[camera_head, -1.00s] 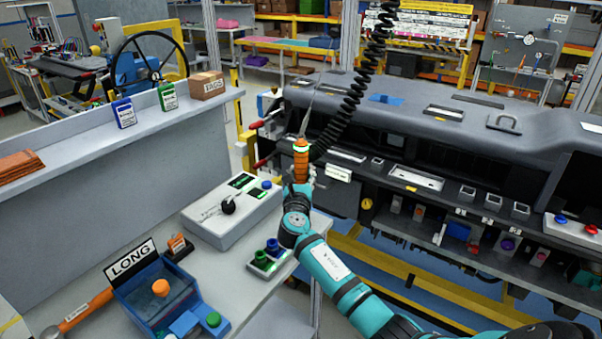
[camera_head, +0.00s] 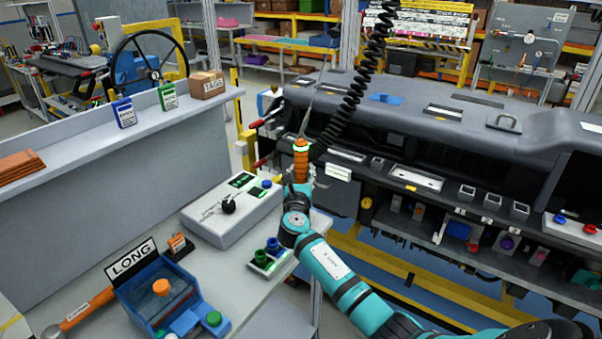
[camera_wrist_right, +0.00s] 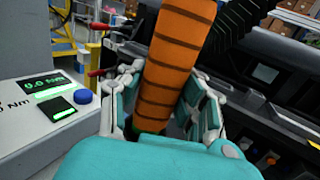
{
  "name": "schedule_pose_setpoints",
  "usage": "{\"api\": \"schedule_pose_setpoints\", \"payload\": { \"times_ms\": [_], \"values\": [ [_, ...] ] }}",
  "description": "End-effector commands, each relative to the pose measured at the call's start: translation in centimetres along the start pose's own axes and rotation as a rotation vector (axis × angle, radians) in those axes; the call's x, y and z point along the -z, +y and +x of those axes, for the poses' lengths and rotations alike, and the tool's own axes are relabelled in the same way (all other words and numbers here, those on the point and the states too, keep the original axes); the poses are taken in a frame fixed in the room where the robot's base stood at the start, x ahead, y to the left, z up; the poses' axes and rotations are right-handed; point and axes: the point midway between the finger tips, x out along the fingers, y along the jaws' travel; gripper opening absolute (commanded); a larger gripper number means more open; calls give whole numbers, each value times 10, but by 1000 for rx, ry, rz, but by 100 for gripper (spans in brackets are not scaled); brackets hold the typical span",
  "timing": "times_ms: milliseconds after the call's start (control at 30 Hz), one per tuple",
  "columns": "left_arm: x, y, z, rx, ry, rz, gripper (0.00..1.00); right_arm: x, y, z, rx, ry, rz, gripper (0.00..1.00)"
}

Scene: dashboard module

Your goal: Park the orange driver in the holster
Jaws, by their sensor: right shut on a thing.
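The orange driver (camera_head: 301,162) is upright in my right gripper (camera_head: 300,184), with a light ring near its top and a thin cable above. In the right wrist view the gripper's fingers (camera_wrist_right: 160,110) are closed on both sides of the driver's ribbed orange body (camera_wrist_right: 175,65). The driver is in the air beyond the bench's right end, in front of the dashboard module. I cannot make out a holster for certain. My left gripper is not in view.
A white tester (camera_head: 233,210) with a green display and blue button is left of the gripper. Green and blue cups (camera_head: 266,252) stand in front of it. The grey dashboard (camera_head: 440,130) lies behind and right. A black coiled cord (camera_head: 350,110) hangs close to the driver.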

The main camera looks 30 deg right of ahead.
Motion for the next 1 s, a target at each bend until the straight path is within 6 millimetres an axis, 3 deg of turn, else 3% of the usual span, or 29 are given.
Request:
{"api": "schedule_pose_setpoints", "payload": {
  "times_ms": [467,500,667,700,1000],
  "values": [
    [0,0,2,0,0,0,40,3,1,0,-1,0,-1,0],
    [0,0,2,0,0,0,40,3,1,0,-1,0,-1,36],
    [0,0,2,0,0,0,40,2,1,0,-2,-1,-1,57],
    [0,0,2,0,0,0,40,2,1,0,-2,-1,-1,60],
    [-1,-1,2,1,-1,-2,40,5,0,-2,-1,4,-1,60]
  ]
}}
